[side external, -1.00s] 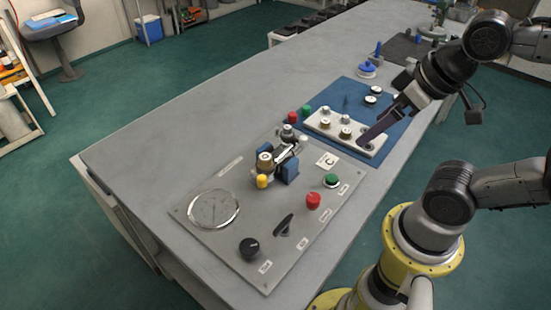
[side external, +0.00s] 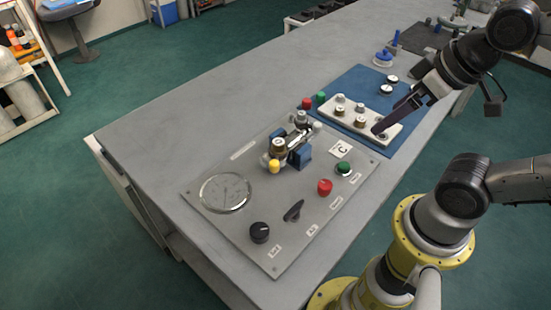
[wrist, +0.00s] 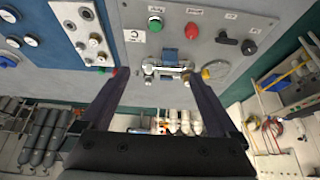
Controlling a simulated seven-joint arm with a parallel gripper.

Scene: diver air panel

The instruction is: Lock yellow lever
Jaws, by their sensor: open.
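The yellow lever's end (side external: 274,166) shows as a small yellow tip at the lower left of a metal and brass valve assembly (side external: 300,133) with blue blocks, on a grey panel (side external: 240,235).
The grey panel also carries a round gauge (side external: 225,192), a black knob (side external: 259,232), a black switch (side external: 293,210), a red button (side external: 325,187) and a green button (side external: 343,168). A white block (side external: 349,116) with several fittings sits on a blue board (side external: 365,86). Bare bench lies left of the panel.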

